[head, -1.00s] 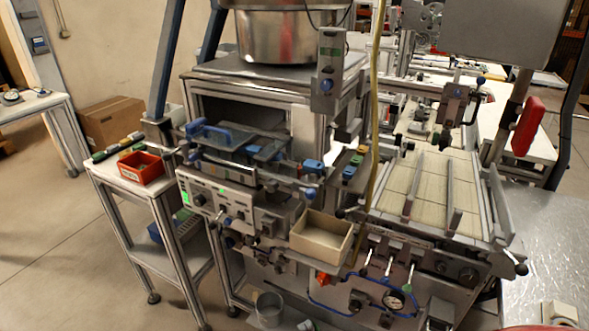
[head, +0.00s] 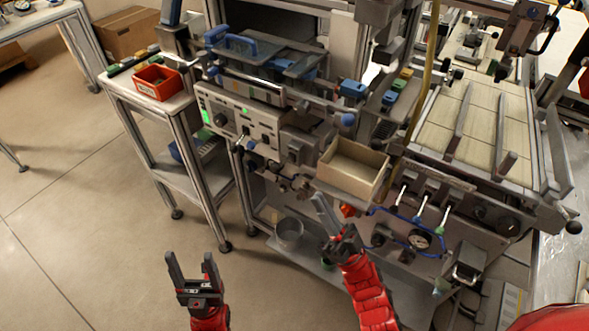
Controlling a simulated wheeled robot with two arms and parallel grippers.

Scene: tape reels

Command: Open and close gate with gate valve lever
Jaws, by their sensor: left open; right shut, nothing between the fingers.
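The front panel of the machine (head: 480,213) carries a row of slim white levers, one of them here (head: 423,209), beside a round gauge (head: 419,240) and blue tubing. I cannot tell which lever is the gate valve lever, and no gate can be made out clearly. My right gripper (head: 319,200) is shut and empty, pointing up just below the beige bin and left of the levers, apart from them in the picture. A red-orange knob (head: 347,210) shows beside its fingers. My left gripper (head: 190,259) is open and empty over the floor at lower left.
A beige bin (head: 352,170) juts out above the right gripper. A control box (head: 245,122) with a green display is left of it. A side table holds a red bin (head: 158,82). A metal pot (head: 289,233) stands on the low shelf. Floor (head: 90,220) at left is clear.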

